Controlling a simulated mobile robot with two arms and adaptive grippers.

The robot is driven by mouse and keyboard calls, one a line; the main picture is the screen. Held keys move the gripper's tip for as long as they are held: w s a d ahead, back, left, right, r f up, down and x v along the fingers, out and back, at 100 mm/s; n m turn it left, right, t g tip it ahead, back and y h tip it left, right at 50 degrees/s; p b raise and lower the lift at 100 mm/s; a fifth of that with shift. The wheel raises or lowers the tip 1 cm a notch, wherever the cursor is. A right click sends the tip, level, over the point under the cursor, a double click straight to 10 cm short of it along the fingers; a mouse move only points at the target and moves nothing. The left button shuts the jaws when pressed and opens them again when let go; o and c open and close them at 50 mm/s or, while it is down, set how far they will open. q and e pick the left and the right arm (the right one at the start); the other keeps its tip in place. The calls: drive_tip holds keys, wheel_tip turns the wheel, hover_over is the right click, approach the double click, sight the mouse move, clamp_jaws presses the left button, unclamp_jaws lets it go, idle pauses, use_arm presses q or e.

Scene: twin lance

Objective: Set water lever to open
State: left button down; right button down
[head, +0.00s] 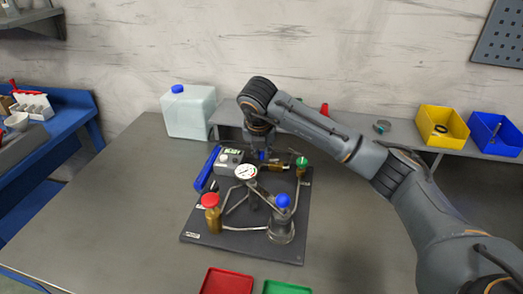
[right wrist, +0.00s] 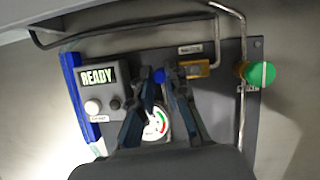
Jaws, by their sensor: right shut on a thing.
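The water lever, a small blue handle (right wrist: 159,75), sits between my right gripper's fingertips in the right wrist view. It also shows as a small blue spot in the head view (head: 262,155). My right gripper (right wrist: 165,72) is shut on the blue lever, with its fingers reaching down from above. A brass valve body (right wrist: 198,69) lies just right of the fingertips, next to a small label too small to read. The fingers hide part of the lever, so its angle is hard to tell. My left gripper is not in view.
A dark board (head: 230,243) carries a round gauge (head: 246,172), a grey box with a READY display (right wrist: 97,78), a green knob (right wrist: 260,74), a red-capped brass valve (head: 212,213) and a blue-knobbed vessel (head: 282,222). A white jug (head: 188,112) stands behind.

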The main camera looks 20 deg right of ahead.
drive_tip(key=c, duration=1.3)
unclamp_jaws()
drive_tip(key=shift+c, duration=0.2)
drive_tip(key=v, duration=1.2)
drive_tip(key=shift+w, duration=0.1)
